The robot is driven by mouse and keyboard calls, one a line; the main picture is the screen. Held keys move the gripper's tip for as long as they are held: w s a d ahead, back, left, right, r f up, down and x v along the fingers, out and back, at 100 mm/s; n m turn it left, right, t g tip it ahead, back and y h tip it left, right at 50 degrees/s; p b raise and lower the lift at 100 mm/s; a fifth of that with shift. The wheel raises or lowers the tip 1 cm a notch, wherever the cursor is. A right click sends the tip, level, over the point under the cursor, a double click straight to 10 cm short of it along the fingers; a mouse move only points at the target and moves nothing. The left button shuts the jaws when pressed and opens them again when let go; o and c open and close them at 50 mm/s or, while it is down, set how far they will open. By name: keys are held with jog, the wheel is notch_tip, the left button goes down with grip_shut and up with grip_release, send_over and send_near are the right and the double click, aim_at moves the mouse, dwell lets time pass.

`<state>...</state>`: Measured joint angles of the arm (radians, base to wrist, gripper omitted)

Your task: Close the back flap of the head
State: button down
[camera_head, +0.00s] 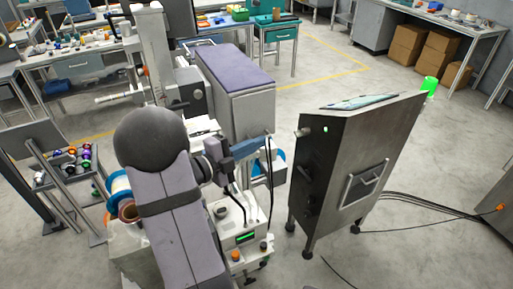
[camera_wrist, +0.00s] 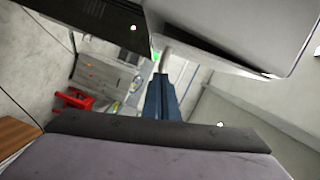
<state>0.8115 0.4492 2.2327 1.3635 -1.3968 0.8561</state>
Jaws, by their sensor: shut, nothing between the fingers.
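My gripper (camera_head: 262,144) is blue-grey and shut, with nothing between its fingers. In the head view it is over the white device with a green display (camera_head: 246,238), in front of a grey box with a purple top (camera_head: 225,66). In the wrist view my gripper (camera_wrist: 160,84) points up the picture. A pale grey housing (camera_wrist: 225,28) is close above and right of the fingertips, with a dark slot along its lower edge. I cannot tell which part is the head or its back flap, or whether the fingers touch anything.
A tall dark metal cabinet (camera_head: 345,165) on feet stands to the right, with black cables on the floor behind it. A rack of coloured spools (camera_head: 70,165) is at left. Workbenches line the back. The floor right of the cabinet is fairly open.

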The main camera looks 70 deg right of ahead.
jog(key=w+m+b, duration=0.1)
jog(key=b, duration=0.2)
jog(key=shift+d+f, duration=0.4)
jog(key=shift+r, duration=0.1)
jog(key=shift+s, duration=0.1)
jog(key=w+a+r+b, duration=0.1)
jog(key=a+b, duration=0.3)
jog(key=a, duration=0.7)
jog(key=shift+w+a, duration=0.2)
jog(key=shift+w, duration=0.45)
